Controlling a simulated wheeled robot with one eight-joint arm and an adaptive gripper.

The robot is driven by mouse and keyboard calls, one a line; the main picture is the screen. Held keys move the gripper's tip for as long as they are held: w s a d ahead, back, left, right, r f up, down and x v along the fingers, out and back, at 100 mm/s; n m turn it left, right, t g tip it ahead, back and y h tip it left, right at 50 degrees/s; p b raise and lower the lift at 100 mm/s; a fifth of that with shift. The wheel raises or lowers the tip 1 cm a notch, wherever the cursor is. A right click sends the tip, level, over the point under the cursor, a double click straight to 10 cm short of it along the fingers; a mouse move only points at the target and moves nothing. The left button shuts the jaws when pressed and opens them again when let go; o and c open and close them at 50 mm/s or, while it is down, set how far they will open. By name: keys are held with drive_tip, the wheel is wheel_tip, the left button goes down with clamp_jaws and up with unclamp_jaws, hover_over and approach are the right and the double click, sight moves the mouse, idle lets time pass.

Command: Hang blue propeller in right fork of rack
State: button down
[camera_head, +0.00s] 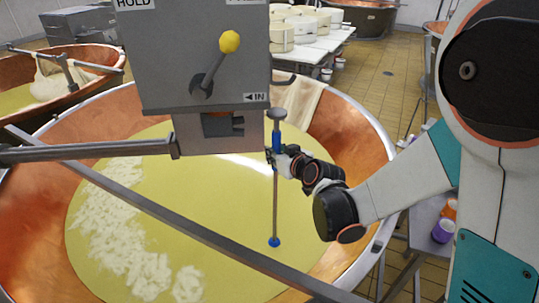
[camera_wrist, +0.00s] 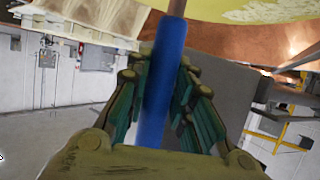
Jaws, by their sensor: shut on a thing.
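The blue propeller is a long thin grey rod with a blue handle (camera_head: 276,140), a grey disc cap on top and a small blue end (camera_head: 274,242) at the bottom. It hangs upright over the yellow liquid in the big copper vat (camera_head: 352,135). My gripper (camera_head: 274,157) is shut on the blue handle from the right, below the cap. In the wrist view the handle (camera_wrist: 164,75) stands between both fingers of my gripper (camera_wrist: 160,92). Whether the bottom end touches the liquid I cannot tell. I cannot make out a rack with forks in either view.
A grey machine box (camera_head: 200,60) with a yellow-knobbed lever (camera_head: 229,42) stands close left of the handle. Grey bars (camera_head: 200,228) cross the vat. A side table (camera_head: 428,225) with small purple and orange containers is at right. White round tubs (camera_head: 300,22) stand behind.

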drive_tip(key=shift+d+r, duration=0.1)
drive_tip(key=shift+d, duration=0.05)
drive_tip(key=d+r+p, duration=0.5)
drive_tip(key=r, duration=0.2)
drive_tip(key=shift+w+r, duration=0.25)
drive_tip(key=shift+w, duration=0.2)
idle(0.5)
drive_tip(key=s+d+r+p, duration=0.1)
drive_tip(key=d+r+p, duration=0.2)
drive_tip(key=r+p, duration=0.4)
drive_tip(key=shift+s+r, duration=0.25)
drive_tip(key=shift+r, duration=1.25)
drive_tip(key=shift+d, duration=0.1)
drive_tip(key=s+r+p, duration=0.2)
drive_tip(key=r+p, duration=0.6)
drive_tip(key=r, duration=0.2)
drive_tip(key=s+r+p, duration=0.3)
drive_tip(key=r+p, duration=0.5)
drive_tip(key=r, duration=0.3)
drive_tip(key=shift+d, duration=0.45)
idle(0.5)
drive_tip(key=shift+p, duration=0.3)
